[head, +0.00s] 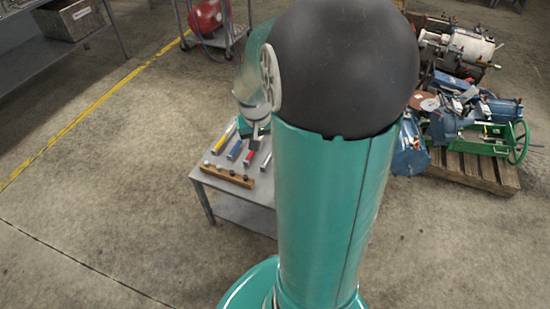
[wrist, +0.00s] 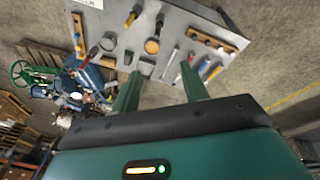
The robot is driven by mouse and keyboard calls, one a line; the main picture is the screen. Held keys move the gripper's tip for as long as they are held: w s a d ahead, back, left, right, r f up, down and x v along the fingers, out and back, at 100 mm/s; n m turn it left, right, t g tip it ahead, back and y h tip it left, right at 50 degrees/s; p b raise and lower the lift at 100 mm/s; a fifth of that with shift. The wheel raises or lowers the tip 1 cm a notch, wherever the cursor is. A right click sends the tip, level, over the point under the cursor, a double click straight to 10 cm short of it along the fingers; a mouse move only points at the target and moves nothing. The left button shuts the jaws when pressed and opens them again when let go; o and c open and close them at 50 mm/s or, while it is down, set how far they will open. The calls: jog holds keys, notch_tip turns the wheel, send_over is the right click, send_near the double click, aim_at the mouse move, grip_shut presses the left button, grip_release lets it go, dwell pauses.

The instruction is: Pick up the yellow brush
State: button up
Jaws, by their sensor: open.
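A slim yellow-and-pale tool (head: 222,138), which looks like the yellow brush, lies on the grey table at the far-left end of a row of coloured tools. In the wrist view it appears (wrist: 212,72) to the right of my right finger, outside the jaws. My gripper (wrist: 160,72) is open, with its two green fingers apart over the table edge and nothing held between them. In the head view my gripper (head: 256,134) shows only partly, above the row, with much of my arm hiding the rest of the table.
The table (head: 204,193) also holds blue (head: 235,150) and red (head: 250,157) tools and a wooden rack (head: 226,174) along its near-left edge. The wrist view shows a round tan object (wrist: 152,46). A loaded pallet (head: 478,170) stands right; floor left is clear.

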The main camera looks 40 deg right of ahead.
jog(key=s+d+f+m, duration=0.1)
jog(key=s+d+f, duration=0.1)
jog(key=d+f, duration=0.2)
jog(key=s+d+f+m+y, duration=0.1)
jog(key=d+f, duration=0.3)
jog(key=f, duration=0.4)
jog(key=s+d+f+m+g+y, duration=0.1)
jog(key=s+d+f+m, duration=0.1)
jog(key=d+f, duration=0.2)
jog(key=shift+s+d+f, duration=0.15)
jog(key=shift+f, duration=0.6)
jog(key=shift+s+d+f, duration=0.15)
jog(key=shift+f, duration=0.6)
jog(key=shift+m, duration=0.3)
notch_tip(320, 180, down, 8)
jog(key=shift+d, duration=0.1)
jog(key=shift+s+d+f, duration=0.1)
jog(key=shift+f, duration=1.45)
jog(key=shift+s+f, duration=0.1)
jog(key=shift+f, duration=1.45)
grip_shut()
